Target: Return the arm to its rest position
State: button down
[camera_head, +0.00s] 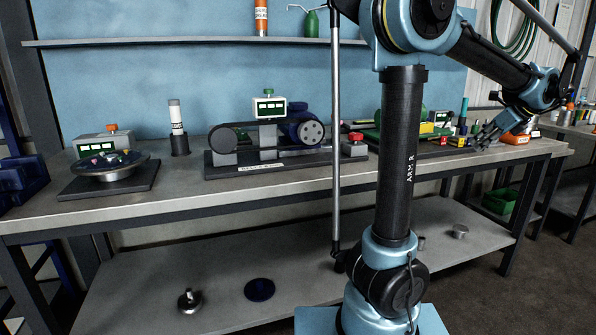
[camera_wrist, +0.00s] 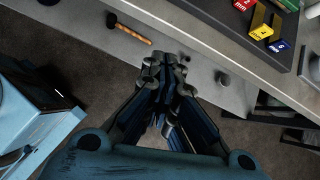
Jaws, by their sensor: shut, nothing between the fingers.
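My arm stands in front of the workbench (camera_head: 290,202), with its upper link upright and its outer link reaching to the right. My gripper (camera_head: 487,134) is at the right end of the bench, near its front edge, in the head view. In the wrist view my gripper (camera_wrist: 164,62) points toward the lower shelf (camera_wrist: 215,75). Its fingers are together with nothing between them. It appears apart from the bench and shelf.
A belt machine (camera_head: 265,133) stands mid-bench, with a round-plate device (camera_head: 108,166) at left. Coloured blocks (camera_wrist: 262,25) lie on the bench near my gripper. A hammer (camera_wrist: 130,29) lies on the lower shelf. A green bin (camera_head: 499,201) is at right. Floor space shows at the lower right.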

jog(key=s+a+f+n+g, duration=0.1)
jog(key=a+f+n, duration=0.25)
jog(key=a, duration=0.55)
jog(key=a+f+n+g, duration=0.2)
jog(key=a+n, duration=0.3)
jog(key=a, duration=0.4)
jog(key=s+a+f+n+g, duration=0.1)
jog(key=a+f+n, duration=0.25)
jog(key=a, duration=0.45)
jog(key=s+a+f+n+g+h, duration=0.1)
jog(key=s+a+f+n+h, duration=0.2)
jog(key=s+a+f+n, duration=1)
notch_tip(320, 180, down, 4)
jog(key=s+n, duration=0.2)
jog(key=n, duration=0.2)
jog(key=shift+s+a+r+n, duration=0.25)
jog(key=shift+n, duration=0.05)
jog(key=shift+w+f, duration=0.2)
jog(key=shift+w, duration=0.25)
